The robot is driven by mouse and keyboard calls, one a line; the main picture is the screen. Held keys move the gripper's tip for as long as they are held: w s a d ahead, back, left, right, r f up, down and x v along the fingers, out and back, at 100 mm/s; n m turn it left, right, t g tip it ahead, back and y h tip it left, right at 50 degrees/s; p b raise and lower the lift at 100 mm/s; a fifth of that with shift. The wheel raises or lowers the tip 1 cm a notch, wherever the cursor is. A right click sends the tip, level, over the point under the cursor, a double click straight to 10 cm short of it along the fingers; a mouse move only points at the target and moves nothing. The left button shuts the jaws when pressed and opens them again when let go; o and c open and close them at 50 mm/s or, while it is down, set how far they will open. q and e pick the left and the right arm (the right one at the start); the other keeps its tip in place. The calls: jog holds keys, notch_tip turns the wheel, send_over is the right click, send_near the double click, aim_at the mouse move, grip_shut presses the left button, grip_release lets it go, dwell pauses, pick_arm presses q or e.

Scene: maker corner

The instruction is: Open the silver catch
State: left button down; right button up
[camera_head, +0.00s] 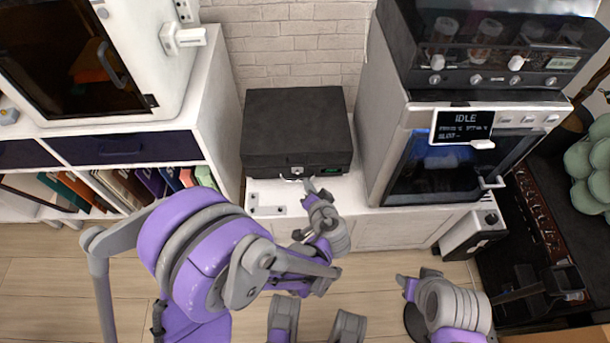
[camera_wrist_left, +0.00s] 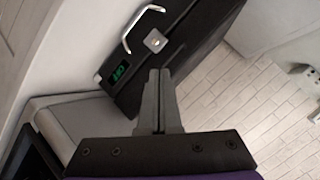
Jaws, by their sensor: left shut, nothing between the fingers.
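The silver catch (camera_head: 295,170) is on the front of a black case (camera_head: 297,125), by the lid's lower edge. In the left wrist view the catch shows as a square plate (camera_wrist_left: 155,40) with a bent silver wire loop (camera_wrist_left: 128,40) beside it. The case (camera_wrist_left: 195,45) looks closed in the head view. My left gripper (camera_head: 309,186) is just in front of the catch, slightly to its right. In the wrist view its fingers (camera_wrist_left: 159,75) are shut, empty and pointing at the case below the plate; contact is unclear. My right gripper (camera_head: 403,282) is low at the right, away from the case.
The case stands on a white cabinet (camera_head: 380,228), with a small green display (camera_head: 331,169) on its front. A large machine (camera_head: 440,150) stands close on the right. A white shelf unit (camera_head: 215,110) is on the left. A brick wall is behind.

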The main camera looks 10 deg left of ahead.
aim_at(297, 172)
pick_arm(q)
jog(key=shift+w+d+f, duration=0.1)
jog(key=shift+d+f, duration=0.2)
jog(key=b+x, duration=0.2)
jog(key=x, duration=0.8)
jog(key=shift+a+r, duration=0.1)
